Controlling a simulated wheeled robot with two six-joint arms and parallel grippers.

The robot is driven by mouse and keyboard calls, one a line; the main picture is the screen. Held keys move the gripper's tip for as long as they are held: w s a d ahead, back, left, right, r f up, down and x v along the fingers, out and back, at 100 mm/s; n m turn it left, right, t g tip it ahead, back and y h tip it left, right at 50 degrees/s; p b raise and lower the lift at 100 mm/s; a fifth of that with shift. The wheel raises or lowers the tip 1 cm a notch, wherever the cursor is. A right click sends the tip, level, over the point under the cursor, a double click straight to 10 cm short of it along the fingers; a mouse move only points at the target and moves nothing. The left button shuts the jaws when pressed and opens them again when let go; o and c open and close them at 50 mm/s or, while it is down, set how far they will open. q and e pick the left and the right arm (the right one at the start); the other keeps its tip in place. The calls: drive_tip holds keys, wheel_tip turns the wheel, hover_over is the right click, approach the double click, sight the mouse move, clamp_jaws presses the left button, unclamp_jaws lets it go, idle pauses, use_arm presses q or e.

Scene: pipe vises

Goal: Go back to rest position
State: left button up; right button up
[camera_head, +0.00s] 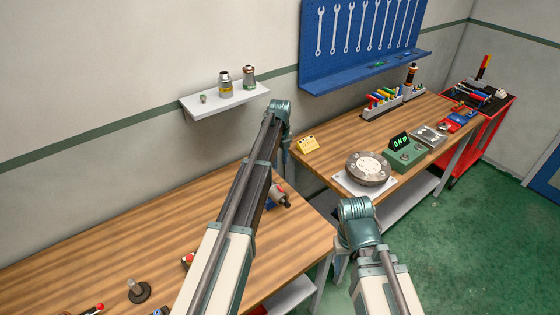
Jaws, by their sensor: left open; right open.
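My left arm (240,215) reaches up from the bottom middle to a teal joint (279,108) near the wall shelf. A thin part of it drops from that joint toward the near workbench. My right arm (380,280) comes in from the bottom right to a teal joint (358,210) in front of the gap between the benches. I cannot make out the fingers of either gripper; they are hidden behind the arm links. A grey and red device (280,196) shows beside my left arm on the near bench, partly covered by the arm.
The near workbench (90,250) holds a dark round stand (138,291). A wall shelf (228,103), blue tool board (360,40) and red cart (480,118) stand beyond.

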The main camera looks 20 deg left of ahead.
use_arm(q)
drive_tip(key=shift+r, duration=0.15)
idle(0.3)
drive_tip(key=s+d+f+n+b, duration=0.5)
drive_tip(key=s+n, duration=0.2)
drive_tip(key=s, duration=0.5)
drive_tip(key=s+d+f+n+b, duration=0.5)
drive_tip(key=s+d+n, duration=0.1)
drive_tip(key=s, duration=0.6)
drive_tip(key=s+d+f+n+y+b, duration=0.1)
drive_tip(key=s+d+f+n+b, duration=0.4)
drive_tip(key=s+n, duration=0.4)
drive_tip(key=s+d, duration=0.1)
drive_tip(key=s, duration=0.2)
drive_tip(key=shift+s, duration=0.2)
